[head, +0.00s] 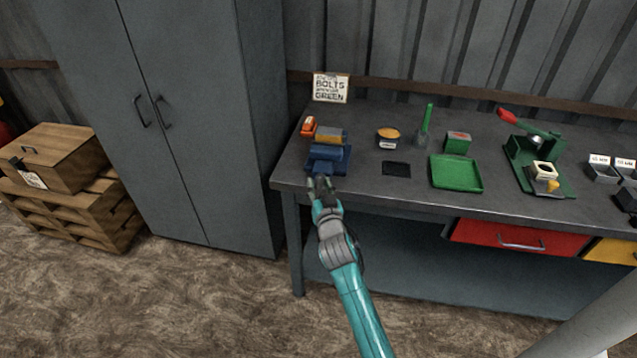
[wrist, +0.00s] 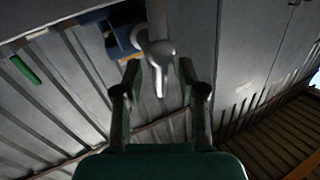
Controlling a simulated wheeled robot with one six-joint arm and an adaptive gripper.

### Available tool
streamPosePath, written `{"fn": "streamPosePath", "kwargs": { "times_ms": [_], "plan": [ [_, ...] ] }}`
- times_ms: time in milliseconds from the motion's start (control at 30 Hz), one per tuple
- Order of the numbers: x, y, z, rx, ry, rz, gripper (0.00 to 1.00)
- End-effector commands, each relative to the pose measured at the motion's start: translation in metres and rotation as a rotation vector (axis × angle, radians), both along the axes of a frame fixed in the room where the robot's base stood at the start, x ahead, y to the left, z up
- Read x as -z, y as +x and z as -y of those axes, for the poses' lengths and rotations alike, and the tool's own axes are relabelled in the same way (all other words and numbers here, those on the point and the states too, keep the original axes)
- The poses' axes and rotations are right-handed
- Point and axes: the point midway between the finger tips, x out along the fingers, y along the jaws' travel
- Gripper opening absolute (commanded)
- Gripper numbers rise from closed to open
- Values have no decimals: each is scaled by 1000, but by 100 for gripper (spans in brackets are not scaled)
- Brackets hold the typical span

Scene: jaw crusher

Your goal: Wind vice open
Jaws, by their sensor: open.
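The blue vice (head: 328,158) sits at the left front edge of the workbench, a yellow and grey piece right behind it. In the wrist view part of the blue vice (wrist: 122,32) shows at the top. A pale grey handle with a rounded knob (wrist: 159,48) stands in front of it. My gripper (head: 320,182) is at the bench's front edge, just in front of the vice. In the wrist view my gripper (wrist: 159,78) has its two fingers apart, with the handle in line between them. I cannot tell whether a finger touches the handle.
On the workbench (head: 400,199) are an orange-red item (head: 308,127), a round tin (head: 388,138), a black pad (head: 396,169), a green tray (head: 456,173) and a green press (head: 540,160). A grey cabinet (head: 190,120) stands close on the left. A sign (head: 331,88) stands behind the vice.

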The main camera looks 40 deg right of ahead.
Motion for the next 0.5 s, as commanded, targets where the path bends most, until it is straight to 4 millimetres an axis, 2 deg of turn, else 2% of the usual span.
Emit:
{"fn": "streamPosePath", "kwargs": {
  "times_ms": [200, 500],
  "plan": [
    [0, 12, 7, 1, 0, 0, 40],
    [0, 14, 8, 0, 0, 0, 40]
  ]
}}
